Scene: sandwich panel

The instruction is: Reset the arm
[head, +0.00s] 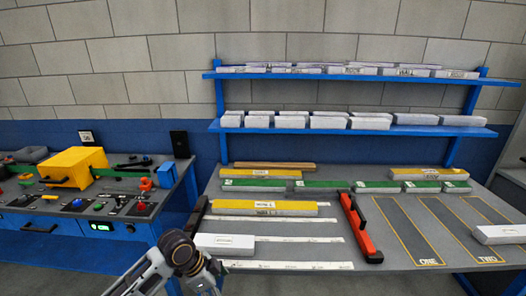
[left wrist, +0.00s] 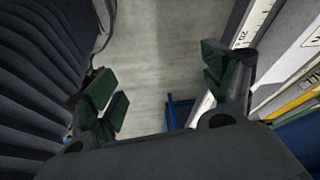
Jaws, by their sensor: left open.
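My left arm (head: 178,258) comes in at the bottom of the head view, in front of the gap between the two benches. Its gripper cannot be made out there. In the left wrist view my left gripper (left wrist: 165,90) is open, with its green-padded fingers wide apart and nothing between them. Grey floor shows beyond the fingers. My right arm and gripper are not in view.
The grey workbench (head: 300,228) holds white, yellow and green-topped panels and a red-and-black clamp-like bar (head: 357,226). A blue shelf (head: 350,130) behind carries white blocks. A control bench (head: 70,225) with a yellow box (head: 75,167) stands left.

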